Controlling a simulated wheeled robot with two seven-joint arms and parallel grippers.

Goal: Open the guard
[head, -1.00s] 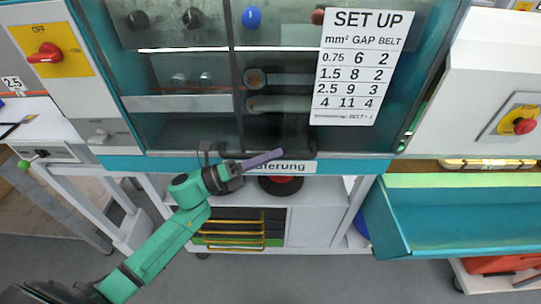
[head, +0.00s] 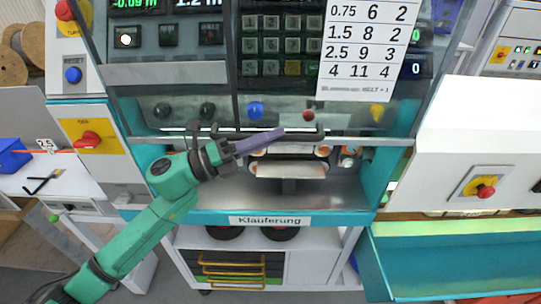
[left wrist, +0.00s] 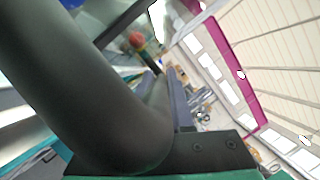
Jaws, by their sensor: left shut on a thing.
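The guard (head: 365,141) is a clear pane with a pale lower edge and a black bar handle (head: 308,137). It is partly raised, with its lower edge above the rollers (head: 288,170) and an open gap below it. My left gripper (head: 262,138) is shut on the handle, its purple-grey fingers pointing right. In the left wrist view the handle (left wrist: 80,90) is a thick dark tube close against the fingers. The far side of the grip is hidden. My right gripper is not in view.
A white SET UP sheet (head: 365,50) is on the guard. Behind the pane are displays and knobs. A red switch (head: 88,139) is at the left, and a red knob (head: 486,190) on the right housing. A teal tray (head: 450,255) sticks out at lower right.

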